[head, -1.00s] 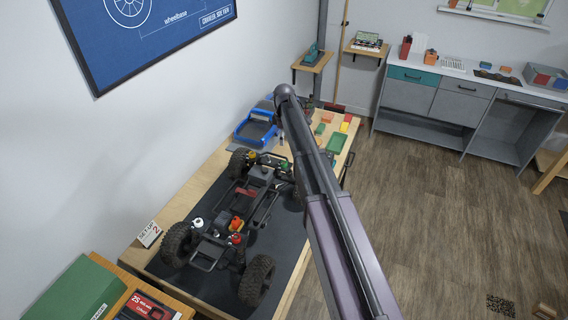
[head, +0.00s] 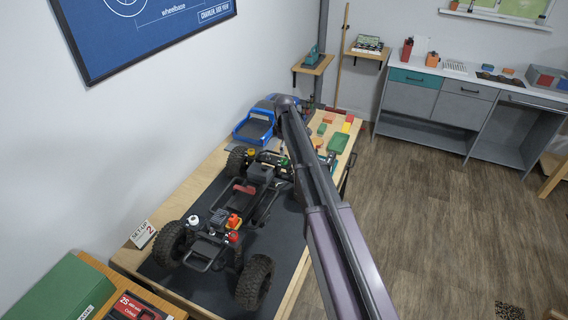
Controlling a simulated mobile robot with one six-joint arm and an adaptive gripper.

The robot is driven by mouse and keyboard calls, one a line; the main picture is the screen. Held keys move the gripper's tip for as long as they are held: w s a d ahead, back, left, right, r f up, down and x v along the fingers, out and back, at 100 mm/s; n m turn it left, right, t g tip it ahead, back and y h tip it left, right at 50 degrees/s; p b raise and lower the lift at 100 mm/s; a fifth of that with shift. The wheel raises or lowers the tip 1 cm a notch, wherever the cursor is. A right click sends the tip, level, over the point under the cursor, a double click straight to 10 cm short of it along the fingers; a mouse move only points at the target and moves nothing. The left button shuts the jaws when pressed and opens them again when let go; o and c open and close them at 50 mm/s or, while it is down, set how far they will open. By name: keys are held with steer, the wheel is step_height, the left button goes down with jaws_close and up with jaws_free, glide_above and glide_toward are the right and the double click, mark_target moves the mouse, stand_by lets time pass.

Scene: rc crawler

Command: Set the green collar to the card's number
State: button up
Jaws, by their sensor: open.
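The card (head: 142,235) stands at the left edge of the bench and reads "SETUP" with a red 2. The crawler chassis (head: 213,250) sits on a dark mat, with a white collar (head: 193,221) and a red collar (head: 233,238) at its near end. A yellow collar (head: 251,154) and the green collar (head: 284,161) are at its far end. The green collar is small and partly covered by my arm, so its setting cannot be read. My arm reaches over the bench from the lower right; my gripper is hidden behind it.
A blue truck body (head: 255,128) lies behind the chassis. A green tray (head: 338,142) and small coloured blocks are at the bench's far right. A green box (head: 62,290) and a red-and-black box (head: 143,307) are at lower left. The floor right of the bench is clear.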

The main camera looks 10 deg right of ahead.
mark_target(284, 159)
steer(key=shift+f+b, duration=2.45)
steer(key=shift+f, duration=0.35)
jaws_close()
